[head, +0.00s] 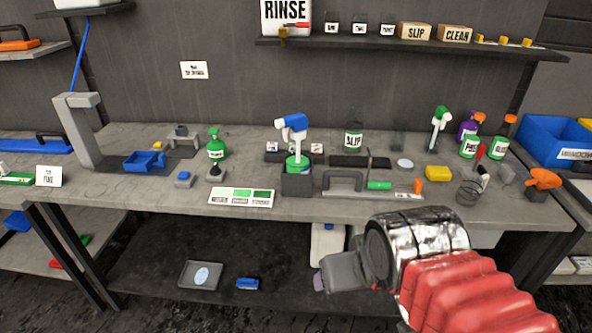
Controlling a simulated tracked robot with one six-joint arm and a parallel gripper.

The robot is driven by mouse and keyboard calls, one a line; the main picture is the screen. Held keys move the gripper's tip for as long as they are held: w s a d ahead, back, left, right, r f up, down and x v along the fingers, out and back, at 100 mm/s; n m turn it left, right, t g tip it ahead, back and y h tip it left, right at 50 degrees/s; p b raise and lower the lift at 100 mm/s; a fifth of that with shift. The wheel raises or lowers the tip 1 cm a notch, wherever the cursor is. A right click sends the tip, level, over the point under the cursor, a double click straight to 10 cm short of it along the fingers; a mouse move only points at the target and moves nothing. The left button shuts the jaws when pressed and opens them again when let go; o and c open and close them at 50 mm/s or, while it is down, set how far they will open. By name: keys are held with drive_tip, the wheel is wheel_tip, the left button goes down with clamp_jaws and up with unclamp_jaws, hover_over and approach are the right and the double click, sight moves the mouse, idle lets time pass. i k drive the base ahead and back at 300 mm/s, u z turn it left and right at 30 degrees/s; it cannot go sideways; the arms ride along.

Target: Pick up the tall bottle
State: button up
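Several bottles stand on the grey workbench (110,145); I cannot tell which one the task calls the tall bottle. A spray bottle with a blue and white head (293,124) stands upright in a dark holder (297,183) near the middle. A slim green-and-white spray bottle (439,121) stands further back on the right.
A green pump bottle (216,148) and a jar marked SLIP (353,142) stand on the bench. A shelf (380,42) overhangs the back.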

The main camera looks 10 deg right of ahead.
sight(297, 154)
drive_tip(key=k, duration=0.65)
drive_tip(key=u, duration=0.55)
drive_tip(key=i, duration=1.6)
drive_tip(key=u, duration=0.1)
